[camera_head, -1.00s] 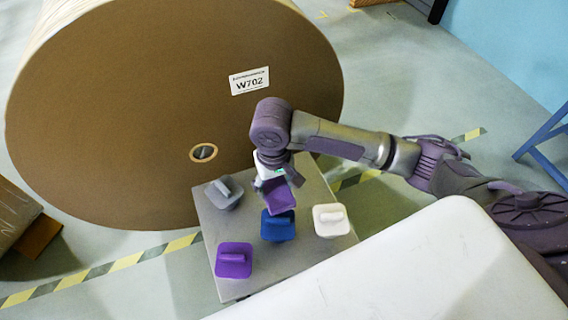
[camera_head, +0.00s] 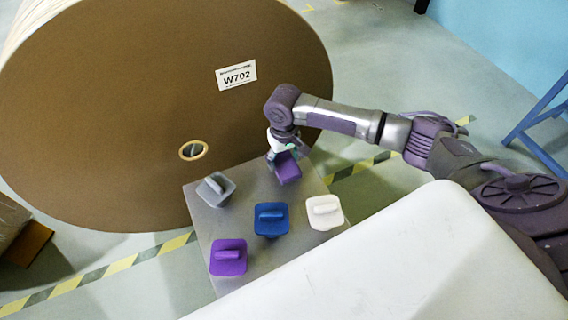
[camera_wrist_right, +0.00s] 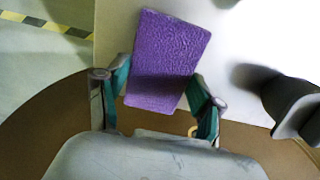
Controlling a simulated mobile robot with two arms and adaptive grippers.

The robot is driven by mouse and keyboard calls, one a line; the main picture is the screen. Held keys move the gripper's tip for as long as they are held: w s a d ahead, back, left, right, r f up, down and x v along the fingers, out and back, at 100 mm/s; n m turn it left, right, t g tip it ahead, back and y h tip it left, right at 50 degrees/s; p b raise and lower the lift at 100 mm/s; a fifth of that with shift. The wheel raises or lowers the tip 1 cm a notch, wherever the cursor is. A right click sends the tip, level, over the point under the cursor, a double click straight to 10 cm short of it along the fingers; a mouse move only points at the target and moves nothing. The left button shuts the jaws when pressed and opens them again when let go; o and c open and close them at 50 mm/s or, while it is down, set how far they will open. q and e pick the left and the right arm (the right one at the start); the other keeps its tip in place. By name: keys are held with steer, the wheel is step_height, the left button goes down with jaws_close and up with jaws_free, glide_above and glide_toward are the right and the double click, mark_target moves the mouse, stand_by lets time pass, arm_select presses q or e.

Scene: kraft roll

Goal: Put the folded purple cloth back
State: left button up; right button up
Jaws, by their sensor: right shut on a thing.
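The folded purple cloth (camera_head: 287,168) is held in my right gripper (camera_head: 284,153) at the far right part of the small grey table (camera_head: 250,180). In the right wrist view the cloth (camera_wrist_right: 166,62) is a textured purple rectangle, slightly tilted, between the two teal-padded fingers (camera_wrist_right: 158,100). The gripper is shut on its near end. A pale surface lies behind the cloth; I cannot tell whether the cloth touches it. My left gripper is not in view.
On the table stand square, handled pieces: grey (camera_head: 215,189), blue (camera_head: 271,218), white (camera_head: 324,212) and purple (camera_head: 228,257). A big brown kraft roll (camera_head: 120,110) labelled W702 stands close behind. A white surface (camera_head: 400,260) fills the front right.

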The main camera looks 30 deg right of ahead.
mark_target(284, 162)
step_height(284, 162, down, 2)
steer(key=shift+f, duration=0.25)
steer(key=o, duration=1)
steer(key=shift+r, duration=0.3)
step_height(284, 162, up, 12)
steer(key=shift+f+p, duration=0.25)
steer(key=shift+p, duration=0.2)
